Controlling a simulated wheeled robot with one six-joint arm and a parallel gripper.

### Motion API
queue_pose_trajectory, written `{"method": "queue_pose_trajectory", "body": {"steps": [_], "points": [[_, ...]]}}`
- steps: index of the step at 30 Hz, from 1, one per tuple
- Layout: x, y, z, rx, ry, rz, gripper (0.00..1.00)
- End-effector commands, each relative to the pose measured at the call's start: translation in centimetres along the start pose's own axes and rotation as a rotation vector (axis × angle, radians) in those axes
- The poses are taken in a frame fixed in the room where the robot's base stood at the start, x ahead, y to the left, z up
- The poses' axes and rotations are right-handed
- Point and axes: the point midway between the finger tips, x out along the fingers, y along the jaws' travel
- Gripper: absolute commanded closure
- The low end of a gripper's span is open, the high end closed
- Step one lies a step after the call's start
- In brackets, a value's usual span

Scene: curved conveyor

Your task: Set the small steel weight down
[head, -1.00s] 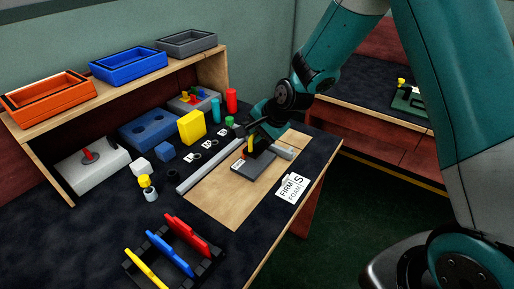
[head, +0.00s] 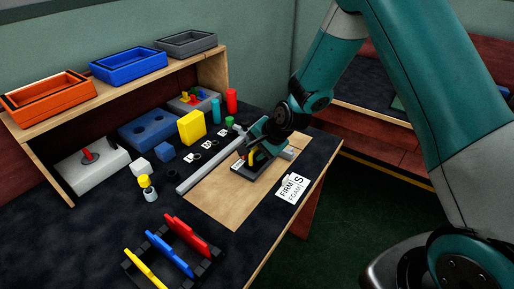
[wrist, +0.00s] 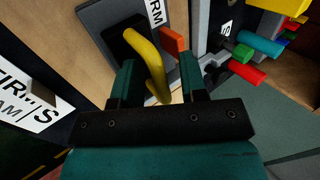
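My gripper (wrist: 158,85) is open, its two dark teal fingers apart on either side of a yellow handle (wrist: 148,55). The handle rises from a black base on a grey slab (wrist: 100,18) with a white label. An orange piece (wrist: 172,40) stands just beyond the handle. In the head view my gripper (head: 255,152) is low over this slab (head: 256,182), and the arm hides part of it. I cannot identify the small steel weight for certain; no steel object shows between the fingers. A small grey cylinder (head: 150,195) stands by a yellow piece at the left.
A FIRM FOAM card (head: 291,188) lies near the table's right edge. A rack (head: 205,262) with coloured pieces stands in front. Blue block (head: 147,131) and yellow block (head: 191,128) stand behind.

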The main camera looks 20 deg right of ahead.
Motion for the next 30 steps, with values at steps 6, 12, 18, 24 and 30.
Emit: {"method": "queue_pose_trajectory", "body": {"steps": [6,12,18,24,30], "points": [[0.0,0.0,0.0,0.000,0.000,0.000,0.61],[-1.6,-0.3,-0.1,0.001,0.001,-0.002,0.61],[-5.9,-0.2,-0.1,0.000,0.003,-0.003,0.61],[-9.9,-0.2,-0.1,0.001,0.003,-0.003,0.61],[-12.1,-0.3,0.1,-0.009,-0.002,0.000,0.61]]}}
